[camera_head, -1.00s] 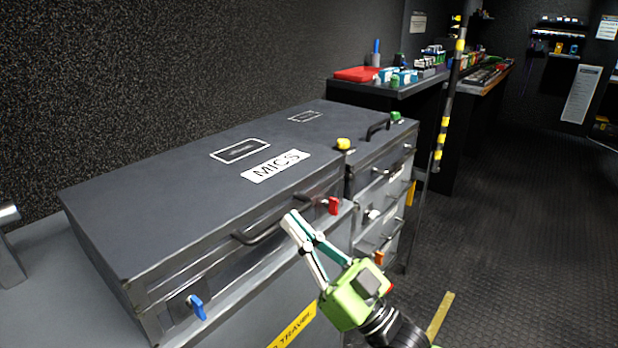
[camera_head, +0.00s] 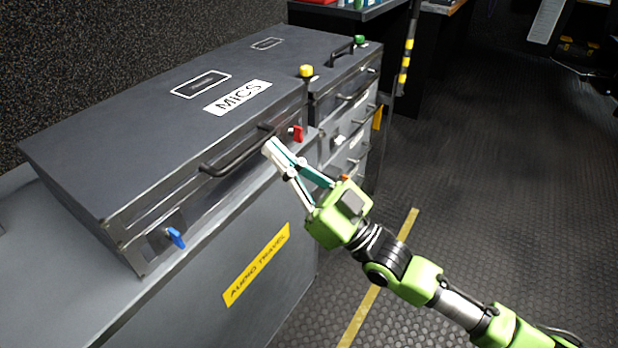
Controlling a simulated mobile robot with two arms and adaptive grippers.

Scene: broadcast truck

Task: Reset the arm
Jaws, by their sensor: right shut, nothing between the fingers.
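My right gripper (camera_head: 272,148) is shut and empty, at the end of my green and black right arm (camera_head: 408,276) that comes in from the lower right. Its fingertips are in front of the right end of the dark handle (camera_head: 238,152) on the grey MICS case (camera_head: 150,118). I cannot tell whether they touch the handle. The red latch (camera_head: 297,134) is just right of the fingertips. The case lid is closed. My left gripper is not in view.
The blue latch (camera_head: 175,238) is at the case's near corner. A second case (camera_head: 345,72) with a green knob (camera_head: 360,40) and yellow knob (camera_head: 306,71) stands behind. A striped pole (camera_head: 406,62) stands right of it. The dark floor (camera_head: 500,170) at right is clear, with a yellow strip.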

